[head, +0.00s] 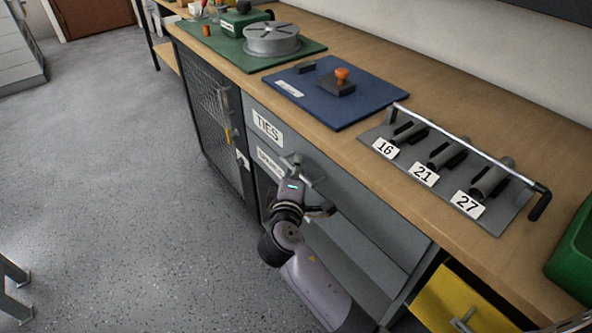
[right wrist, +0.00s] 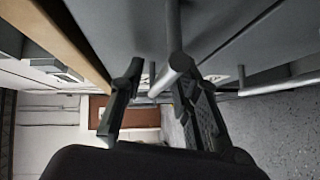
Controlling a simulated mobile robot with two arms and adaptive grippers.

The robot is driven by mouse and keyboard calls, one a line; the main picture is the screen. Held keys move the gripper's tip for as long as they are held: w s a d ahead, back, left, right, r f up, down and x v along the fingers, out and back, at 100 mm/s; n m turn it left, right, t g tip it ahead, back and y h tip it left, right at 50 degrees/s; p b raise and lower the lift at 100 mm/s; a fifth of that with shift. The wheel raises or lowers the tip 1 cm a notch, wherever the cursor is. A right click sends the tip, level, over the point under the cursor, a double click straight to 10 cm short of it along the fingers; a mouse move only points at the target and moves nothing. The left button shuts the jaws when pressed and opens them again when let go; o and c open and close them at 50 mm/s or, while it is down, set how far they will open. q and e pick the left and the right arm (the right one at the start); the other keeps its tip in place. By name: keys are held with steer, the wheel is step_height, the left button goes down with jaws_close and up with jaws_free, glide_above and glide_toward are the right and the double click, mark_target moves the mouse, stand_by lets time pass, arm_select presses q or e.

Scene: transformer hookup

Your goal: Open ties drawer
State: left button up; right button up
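The ties drawer (head: 330,178) is a grey front under the worktop, marked by a white TIES label (head: 267,127). It looks shut. My right gripper (head: 297,190) is in front of the grey drawer fronts, just below and right of the labels, by a metal bar handle (head: 309,174). In the right wrist view, the fingers of my right gripper (right wrist: 160,78) stand apart, with a grey bar handle (right wrist: 174,62) at or between their tips, nearer the right finger. I cannot tell whether they touch it or which drawer it belongs to. My left gripper is not in view.
A second, partly hidden label (head: 270,163) sits below TIES. A mesh-door cabinet (head: 218,120) stands left of the drawers, and a yellow drawer front (head: 455,300) lower right. The worktop holds a blue mat (head: 335,105) and a numbered rack (head: 470,180).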

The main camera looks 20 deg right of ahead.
steer(key=shift+c, duration=0.2)
jaws_close()
stand_by(0.6)
